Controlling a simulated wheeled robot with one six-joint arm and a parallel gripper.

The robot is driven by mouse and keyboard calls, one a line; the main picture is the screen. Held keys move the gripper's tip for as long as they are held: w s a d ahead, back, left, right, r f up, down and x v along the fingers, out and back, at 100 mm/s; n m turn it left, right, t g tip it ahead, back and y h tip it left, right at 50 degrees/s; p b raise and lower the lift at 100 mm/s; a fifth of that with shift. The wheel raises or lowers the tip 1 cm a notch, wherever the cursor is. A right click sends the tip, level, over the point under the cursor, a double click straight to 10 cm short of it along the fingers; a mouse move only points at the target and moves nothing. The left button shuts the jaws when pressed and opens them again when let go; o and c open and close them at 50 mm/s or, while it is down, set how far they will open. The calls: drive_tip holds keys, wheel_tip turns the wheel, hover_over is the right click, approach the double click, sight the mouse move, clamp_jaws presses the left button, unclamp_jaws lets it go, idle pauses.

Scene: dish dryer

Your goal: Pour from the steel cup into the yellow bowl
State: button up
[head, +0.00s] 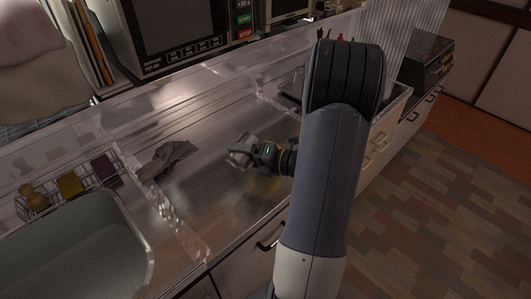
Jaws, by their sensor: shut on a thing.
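My gripper (246,151) reaches left from my arm over the counter and is shut on a greyish metallic thing, which looks like the steel cup (240,143). The cup is small in view and partly hidden by the jaws, so I cannot tell its exact tilt or contents. A dim yellowish shape, probably the yellow bowl (267,188), shows just below my gripper. It is dark and blurred, so I cannot make out its rim or whether anything is in it.
A crumpled grey cloth (168,158) lies on the counter to the left. A sink (80,250) is at the lower left, with a wire rack (36,203) holding sponges and a brush behind it. A clear panel (215,70) runs along the back. My arm hides the counter's right part.

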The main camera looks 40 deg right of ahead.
drive_tip(key=shift+d+r+m+p, duration=0.1)
drive_tip(key=shift+r+m+p, duration=0.2)
drive_tip(key=shift+r+m, duration=0.1)
idle(0.6)
drive_tip(key=shift+w+d+r+m+t+y+p, duration=0.1)
drive_tip(key=shift+d+r+m+t+y+p, duration=0.1)
drive_tip(key=shift+d+m+p, duration=0.4)
drive_tip(key=shift+w+d+r+m+t+y+p, duration=0.1)
drive_tip(key=shift+d+r+y+p, duration=0.15)
drive_tip(key=shift+p, duration=0.65)
drive_tip(key=shift+d+f+m+t+p, duration=0.2)
drive_tip(key=shift+f+m+t+p, duration=0.15)
drive_tip(key=shift+m+p, duration=0.25)
idle(0.6)
